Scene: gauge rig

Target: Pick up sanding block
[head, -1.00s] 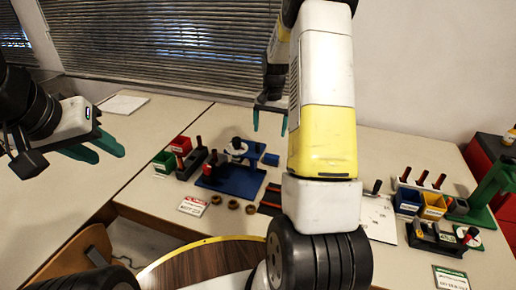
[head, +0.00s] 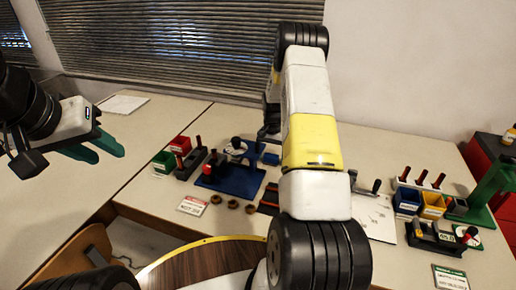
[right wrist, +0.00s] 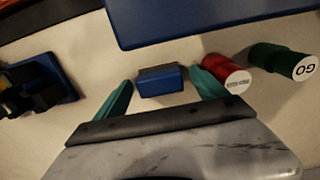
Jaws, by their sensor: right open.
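A small blue block (right wrist: 160,81), which I take for the sanding block, lies on the pale tabletop in the right wrist view. My right gripper (right wrist: 163,79) is open, with a teal finger on each side of the block; I cannot tell how far above the table they are. In the head view, a blue block (head: 270,158) shows beside my right arm, which hides most of my right gripper. My left gripper (head: 110,153) is open and empty at the left, away from the block.
A red cylinder (right wrist: 226,73) and a green cylinder marked GO (right wrist: 284,61) lie close to the right finger. A blue base (head: 228,180) stands left of the block, with several brass rings (head: 232,204) in front. Bins (head: 433,205) and a green stand (head: 489,187) are at the right.

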